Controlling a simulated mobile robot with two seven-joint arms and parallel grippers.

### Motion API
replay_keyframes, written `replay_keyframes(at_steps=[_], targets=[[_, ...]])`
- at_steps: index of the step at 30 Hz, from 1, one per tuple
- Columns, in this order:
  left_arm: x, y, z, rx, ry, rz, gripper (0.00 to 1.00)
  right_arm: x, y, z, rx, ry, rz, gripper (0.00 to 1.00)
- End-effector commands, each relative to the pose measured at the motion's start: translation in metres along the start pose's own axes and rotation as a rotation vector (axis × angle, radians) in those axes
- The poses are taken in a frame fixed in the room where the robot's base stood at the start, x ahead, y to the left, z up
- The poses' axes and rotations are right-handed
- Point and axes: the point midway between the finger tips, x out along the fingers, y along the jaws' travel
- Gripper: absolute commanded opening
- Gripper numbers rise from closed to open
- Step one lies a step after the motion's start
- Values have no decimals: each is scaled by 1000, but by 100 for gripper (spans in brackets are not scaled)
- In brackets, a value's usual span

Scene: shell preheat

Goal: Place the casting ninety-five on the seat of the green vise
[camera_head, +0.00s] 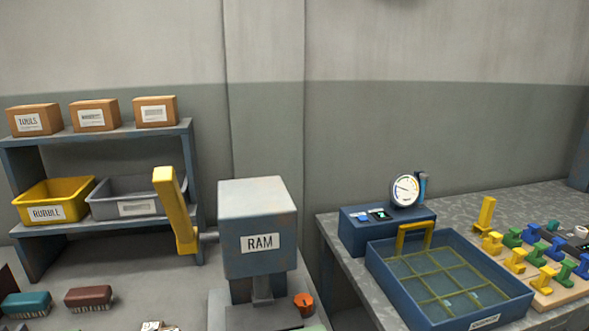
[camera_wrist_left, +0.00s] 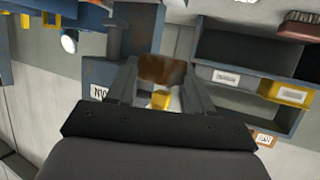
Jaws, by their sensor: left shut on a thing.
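In the left wrist view my left gripper (camera_wrist_left: 160,88) is shut on a rusty brown block (camera_wrist_left: 162,70), which looks like the casting. No number can be read on it. The gripper and block are held up, with the room appearing upside down behind them. The head view shows neither of my grippers. No green vise can be made out for certain. A green edge (camera_head: 313,328) shows at the bottom of the head view, too cut off to identify. Small green pieces (camera_head: 512,238) stand among yellow and blue ones on the right-hand bench.
The RAM press (camera_head: 258,225) with its yellow lever (camera_head: 174,210) stands in the middle. A blue gridded tray (camera_head: 519,301) and a gauge box (camera_head: 359,234) sit on the right-hand bench. A shelf (camera_head: 110,226) with bins is at left. Brushes (camera_head: 89,297) lie front left.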

Motion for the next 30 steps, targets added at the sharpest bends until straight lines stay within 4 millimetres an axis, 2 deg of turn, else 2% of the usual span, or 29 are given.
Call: replay_keyframes(at_steps=[9, 17, 23, 30], targets=[[-16, -3, 11, -59, 0, -138, 14, 0, 0, 0, 0, 0, 0, 43], [-18, -4, 12, -63, 2, -157, 14, 0, 0, 0, 0, -1, 0, 43], [-12, -3, 7, -38, 4, -113, 14, 0, 0, 0, 0, -1, 0, 43], [4, -5, -5, 28, 4, 29, 14, 0, 0, 0, 0, 0, 0, 43]])
